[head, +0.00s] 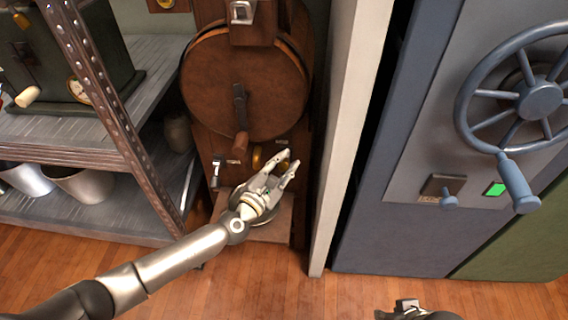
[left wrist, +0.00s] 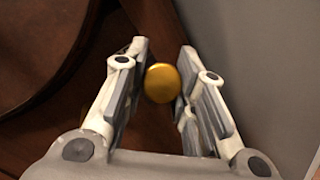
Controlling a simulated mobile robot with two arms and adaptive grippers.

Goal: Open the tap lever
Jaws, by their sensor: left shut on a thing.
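A round brass knob (left wrist: 161,83) sits between the two fingers of my left gripper (left wrist: 162,75) in the left wrist view, with a finger pad close on each side. In the head view my left gripper (head: 285,163) is at the low front of a wooden drum device, shut on this knob. A brass fitting (head: 257,158) shows just left of the fingers; the fingers partly hide the knob. I cannot tell how far the lever is turned. Part of my right gripper (head: 407,307) shows at the bottom edge; its fingers are not clear.
A small metal lever (head: 217,172) is to the left. A pale upright panel (head: 345,140) stands close on the right, beside a blue-grey cabinet with a handwheel (head: 540,98). Metal shelving (head: 85,150) is left.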

